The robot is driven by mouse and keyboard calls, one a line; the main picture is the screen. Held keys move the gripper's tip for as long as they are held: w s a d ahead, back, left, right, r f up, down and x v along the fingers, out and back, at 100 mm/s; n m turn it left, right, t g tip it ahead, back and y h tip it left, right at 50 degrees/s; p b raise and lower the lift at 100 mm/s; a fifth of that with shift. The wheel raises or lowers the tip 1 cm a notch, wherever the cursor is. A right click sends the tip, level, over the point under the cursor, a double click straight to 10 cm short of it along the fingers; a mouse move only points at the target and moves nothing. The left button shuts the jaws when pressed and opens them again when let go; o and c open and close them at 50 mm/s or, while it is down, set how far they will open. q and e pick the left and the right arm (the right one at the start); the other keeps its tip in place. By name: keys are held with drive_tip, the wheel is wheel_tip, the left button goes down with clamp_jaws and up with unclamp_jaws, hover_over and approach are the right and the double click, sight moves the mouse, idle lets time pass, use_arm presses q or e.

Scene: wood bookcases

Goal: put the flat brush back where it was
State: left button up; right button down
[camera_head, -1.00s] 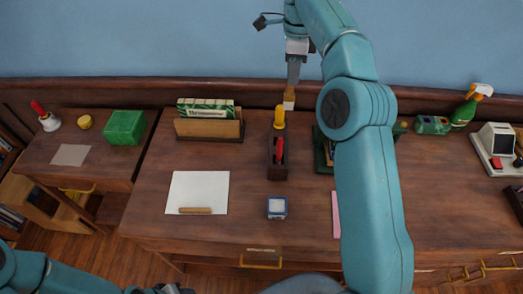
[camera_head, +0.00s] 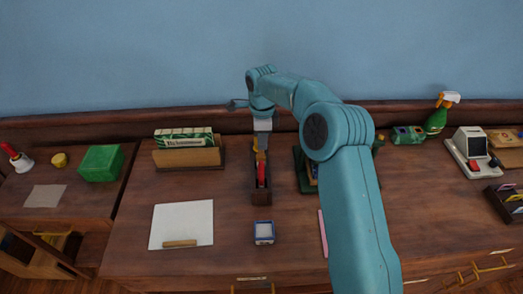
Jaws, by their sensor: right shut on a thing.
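My right gripper (camera_head: 262,143) points down from the arm over the dark wood holder (camera_head: 261,197) in the middle of the desk. It is shut on the flat brush (camera_head: 261,156), whose lower end is at the holder's back part. Whether the brush is inside a slot or just above it, I cannot tell. A yellow-topped item stands close behind the gripper, mostly hidden. A red item (camera_head: 261,174) stands in the holder just in front of the brush. My left gripper is not in view.
A blue-and-white box (camera_head: 264,232) sits in front of the holder. A white sheet (camera_head: 181,222) with a wooden stick lies to the left, and a letter rack (camera_head: 188,157) stands behind it. A green-edged stand (camera_head: 304,177) is close on the right, partly behind my arm.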

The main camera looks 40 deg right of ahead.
sight(261, 156)
wheel_tip(261, 156, down, 5)
drive_tip(key=shift+w+a+r+p, duration=0.1)
drive_tip(key=shift+w+r+p, duration=0.1)
drive_tip(key=shift+p, duration=0.2)
drive_tip(key=shift+s+f, duration=0.1)
drive_tip(key=shift+f, duration=0.2)
drive_tip(key=shift+f, duration=0.15)
drive_tip(key=c, duration=1)
unclamp_jaws()
